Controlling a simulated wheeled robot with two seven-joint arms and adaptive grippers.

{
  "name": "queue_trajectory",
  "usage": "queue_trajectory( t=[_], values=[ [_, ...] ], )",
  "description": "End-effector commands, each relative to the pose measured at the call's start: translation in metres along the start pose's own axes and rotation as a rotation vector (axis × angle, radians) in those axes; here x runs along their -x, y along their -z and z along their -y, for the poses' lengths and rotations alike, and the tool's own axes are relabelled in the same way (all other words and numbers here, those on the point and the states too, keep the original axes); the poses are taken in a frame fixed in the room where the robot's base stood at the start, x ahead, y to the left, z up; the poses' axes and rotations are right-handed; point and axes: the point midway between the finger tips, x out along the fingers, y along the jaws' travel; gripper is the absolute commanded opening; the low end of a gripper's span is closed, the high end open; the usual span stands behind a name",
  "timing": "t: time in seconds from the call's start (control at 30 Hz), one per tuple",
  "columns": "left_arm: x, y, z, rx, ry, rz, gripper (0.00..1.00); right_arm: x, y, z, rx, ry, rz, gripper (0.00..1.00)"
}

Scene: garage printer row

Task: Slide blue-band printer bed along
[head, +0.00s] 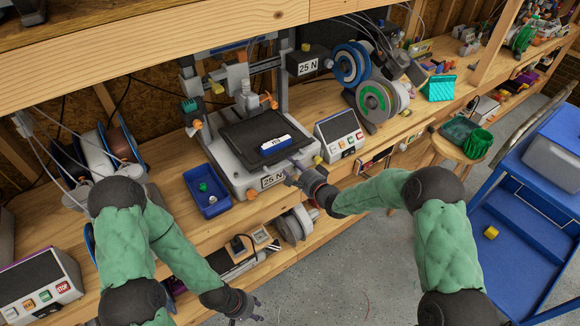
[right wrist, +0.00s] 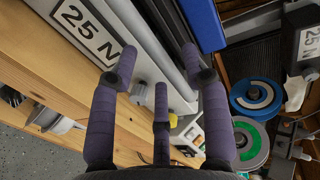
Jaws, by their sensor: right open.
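The printer (head: 226,160) stands on the wooden bench, with a blue strip on its top beam (head: 240,45). Its black bed (head: 235,131) carries a blue-and-white block (head: 275,145) near the bed's front right. A "25 N" label (head: 272,180) is on the base front; this label also shows in the right wrist view (right wrist: 88,25). My right gripper (head: 291,173) is at the printer's front right corner. In the right wrist view its fingers are open and empty, over the printer's front edge; contact cannot be told. My left gripper (head: 256,312) hangs low, in front of the bench; its opening is unclear.
A blue tray (head: 207,196) with small parts sits left of the printer. A control panel (head: 340,132) and spools (head: 378,103) stand to its right. A stool (head: 462,148) and a blue cart (head: 515,235) are at the right. The floor before the bench is clear.

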Motion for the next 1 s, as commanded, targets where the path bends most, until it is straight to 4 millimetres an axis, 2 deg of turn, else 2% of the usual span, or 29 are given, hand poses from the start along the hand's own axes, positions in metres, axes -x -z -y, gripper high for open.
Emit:
queue_trajectory(
  t=[0.2,0.53,0.57,0.7,0.73,0.9,1.0],
  values=[
    [-0.003,0.0,0.001,0.0,0.0,0.0,0.4,-0.02,0.0,0.0,0.001,0.0,0.001,0.47],
    [-0.003,0.0,0.001,0.0,0.0,0.0,0.4,-0.024,0.0,0.0,0.001,0.0,0.0,0.47],
    [-0.003,0.0,0.001,0.0,0.0,0.0,0.4,-0.024,0.0,0.0,0.001,0.0,-0.001,0.45],
    [-0.003,0.0,0.001,0.0,0.0,0.0,0.4,-0.023,0.0,0.0,0.001,0.0,-0.001,0.05],
    [-0.003,0.0,0.001,0.0,0.0,0.0,0.4,-0.023,0.0,0.0,0.001,0.0,-0.001,0.0],
    [-0.003,0.0,0.001,0.0,0.0,0.0,0.4,-0.024,0.0,0.0,0.001,0.0,-0.001,0.0],
    [-0.007,0.0,0.003,0.0,0.0,0.0,0.4,-0.032,0.0,0.001,0.002,0.002,0.0,0.0]
  ],
)
